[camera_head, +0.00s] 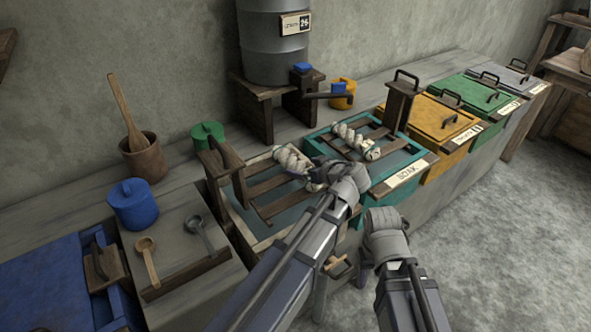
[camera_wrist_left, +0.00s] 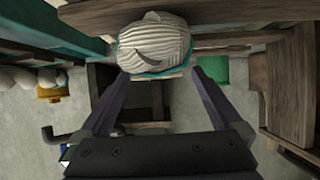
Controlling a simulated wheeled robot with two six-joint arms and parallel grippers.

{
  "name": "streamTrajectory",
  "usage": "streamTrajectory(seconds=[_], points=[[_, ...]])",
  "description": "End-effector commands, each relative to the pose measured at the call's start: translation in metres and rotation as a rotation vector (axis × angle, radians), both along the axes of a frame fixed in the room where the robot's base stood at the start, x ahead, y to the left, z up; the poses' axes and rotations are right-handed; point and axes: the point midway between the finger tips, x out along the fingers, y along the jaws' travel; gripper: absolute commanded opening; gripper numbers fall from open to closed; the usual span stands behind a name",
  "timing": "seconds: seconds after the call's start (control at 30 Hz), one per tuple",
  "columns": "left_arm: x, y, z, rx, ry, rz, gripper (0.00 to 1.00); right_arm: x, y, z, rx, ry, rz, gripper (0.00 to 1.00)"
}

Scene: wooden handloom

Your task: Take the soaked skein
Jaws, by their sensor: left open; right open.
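A cream skein (camera_head: 290,158) lies on the wooden slats over the left basin (camera_head: 247,232). A second cream skein (camera_head: 354,140) lies on slats over the teal basin labelled SOAK (camera_head: 403,176). My left gripper (camera_head: 322,182) is at the near right end of the left basin's skein; its fingers are mostly hidden by my wrist. In the left wrist view the open fingers (camera_wrist_left: 156,92) point at the rounded end of a cream skein (camera_wrist_left: 152,38) with a teal band under it. The skein is beyond the fingertips, not clamped. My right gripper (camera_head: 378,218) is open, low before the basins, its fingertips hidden.
Lidded yellow (camera_head: 437,112), green (camera_head: 478,92) and grey (camera_head: 512,78) vats stand to the right. A metal barrel (camera_head: 274,50) stands behind on a wooden stand. Upright wooden posts (camera_head: 402,100) flank the basins.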

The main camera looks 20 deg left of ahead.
Motion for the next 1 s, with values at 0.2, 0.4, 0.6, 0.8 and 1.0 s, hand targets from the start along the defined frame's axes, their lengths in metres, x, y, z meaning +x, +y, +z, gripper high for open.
streamTrajectory(seconds=[0.2,0.4,0.6,0.8,1.0], points=[[0.004,0.004,-0.004,-0.001,-0.001,0.000,1.00,0.000,0.000,-0.004,0.000,0.000,0.000,0.50],[0.017,0.022,-0.019,-0.001,0.000,0.001,1.00,0.000,0.000,-0.019,0.000,0.000,0.000,0.50],[0.029,0.037,-0.027,-0.001,0.000,0.000,1.00,0.000,0.000,-0.027,0.000,0.000,0.000,0.50],[0.028,0.037,-0.026,-0.001,0.000,-0.001,0.99,0.000,0.000,-0.026,0.000,0.000,0.000,0.50],[0.028,0.037,-0.026,0.000,0.000,-0.001,0.76,0.000,0.000,-0.026,0.000,0.000,0.000,0.50]])
